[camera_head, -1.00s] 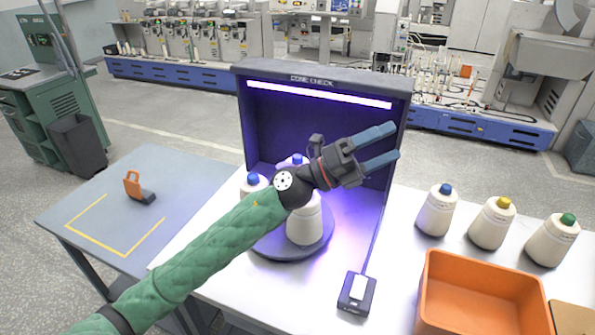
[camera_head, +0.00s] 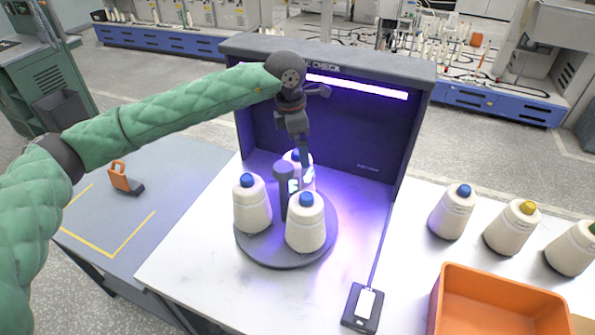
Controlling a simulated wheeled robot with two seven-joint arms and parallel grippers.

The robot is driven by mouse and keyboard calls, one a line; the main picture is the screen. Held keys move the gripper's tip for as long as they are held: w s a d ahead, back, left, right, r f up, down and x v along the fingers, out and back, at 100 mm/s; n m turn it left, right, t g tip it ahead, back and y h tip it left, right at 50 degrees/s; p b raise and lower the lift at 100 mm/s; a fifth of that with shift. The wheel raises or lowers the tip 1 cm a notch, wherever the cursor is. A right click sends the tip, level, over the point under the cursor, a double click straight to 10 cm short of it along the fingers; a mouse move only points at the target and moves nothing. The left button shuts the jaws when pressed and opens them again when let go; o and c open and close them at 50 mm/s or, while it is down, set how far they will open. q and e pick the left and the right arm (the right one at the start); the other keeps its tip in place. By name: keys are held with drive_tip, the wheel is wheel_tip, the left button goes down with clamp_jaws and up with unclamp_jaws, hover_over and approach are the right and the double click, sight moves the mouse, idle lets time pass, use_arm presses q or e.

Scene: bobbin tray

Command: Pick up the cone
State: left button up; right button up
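Three white cones with blue tips stand on a dark round turntable (camera_head: 262,254) inside the purple-lit booth. One is the left cone (camera_head: 252,207), one the front cone (camera_head: 305,228), and one the back cone (camera_head: 293,158), partly hidden by my gripper and the dark centre post (camera_head: 282,188). My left gripper (camera_head: 306,172) points down at the back cone, its fingers overlapping it in the picture. Only one finger shows clearly, so I cannot tell whether it is open, or whether it touches the cone. My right gripper is not in view.
The dark check booth (camera_head: 352,137) stands close behind and beside the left gripper. An orange bin (camera_head: 503,296), a small black device (camera_head: 362,308) and cones with blue, yellow and green tips are at the right. An orange-handled tool (camera_head: 124,180) lies on the grey-blue table.

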sight(298, 162)
use_arm(q)
drive_tip(key=shift+w+a+f, duration=0.1)
drive_tip(key=shift+w+a, duration=0.2)
drive_tip(key=shift+a, duration=0.1)
wheel_tip(298, 162, down, 2)
drive_tip(key=shift+w+d+f, duration=0.1)
drive_tip(key=shift+w, duration=0.05)
drive_tip(key=shift+w+d+f+p, duration=0.15)
drive_tip(key=shift+f+p, duration=0.15)
drive_tip(key=shift+f, duration=1.05)
drive_tip(key=shift+w+d+f+p, duration=0.1)
drive_tip(key=shift+f+p, duration=0.2)
drive_tip(key=shift+f, duration=1)
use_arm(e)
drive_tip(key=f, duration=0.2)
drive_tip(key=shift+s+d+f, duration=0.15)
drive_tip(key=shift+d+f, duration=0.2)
